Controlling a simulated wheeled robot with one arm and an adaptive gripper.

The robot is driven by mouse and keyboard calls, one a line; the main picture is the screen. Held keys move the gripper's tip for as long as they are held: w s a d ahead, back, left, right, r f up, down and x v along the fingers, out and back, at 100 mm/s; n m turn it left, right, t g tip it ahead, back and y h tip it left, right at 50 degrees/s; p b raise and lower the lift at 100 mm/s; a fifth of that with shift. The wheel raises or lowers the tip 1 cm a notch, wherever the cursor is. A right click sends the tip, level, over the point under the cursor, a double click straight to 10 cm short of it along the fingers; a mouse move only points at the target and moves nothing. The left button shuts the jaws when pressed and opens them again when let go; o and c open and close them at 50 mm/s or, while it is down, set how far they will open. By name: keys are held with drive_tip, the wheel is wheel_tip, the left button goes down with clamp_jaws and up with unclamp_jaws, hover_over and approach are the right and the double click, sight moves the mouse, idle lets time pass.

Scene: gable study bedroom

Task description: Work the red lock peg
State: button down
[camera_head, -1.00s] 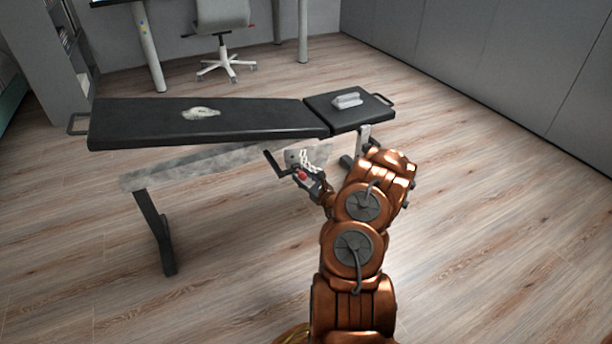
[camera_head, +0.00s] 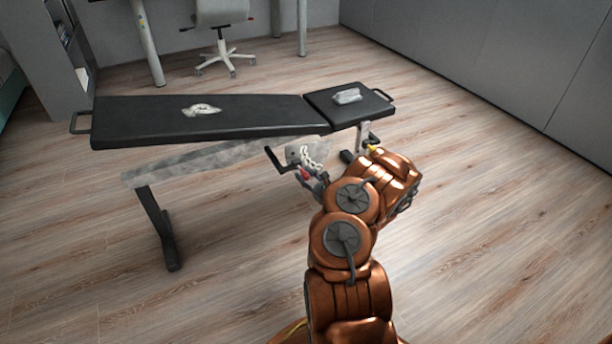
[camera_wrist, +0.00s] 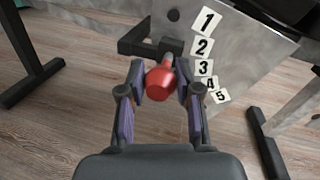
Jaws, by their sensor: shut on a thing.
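The red lock peg (camera_wrist: 160,83) has a round red knob and a short metal shaft. In the wrist view the shaft runs toward a grey metal plate (camera_wrist: 245,45) under the bench; its far end is hard to make out. My gripper (camera_wrist: 163,80) is shut on the knob, one finger on each side. In the head view the red knob (camera_head: 306,175) is a small spot beneath the bench, partly hidden by my gripper (camera_head: 311,180). The black padded bench (camera_head: 250,117) has a long flat section and a shorter one at the right.
Numbered white labels (camera_wrist: 203,67) curve down the plate beside the peg. A dark bar handle (camera_head: 276,160) sticks out near my gripper. A bench leg (camera_head: 158,228) stands at the left. Small objects lie on both pads. The floor in front is clear.

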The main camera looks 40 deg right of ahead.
drive_tip(key=c, duration=0.8)
unclamp_jaws()
drive_tip(key=shift+f, duration=0.15)
drive_tip(key=shift+s, duration=0.15)
drive_tip(key=s, duration=1.1)
drive_tip(key=shift+s+a, duration=0.35)
drive_tip(key=shift+s, duration=0.05)
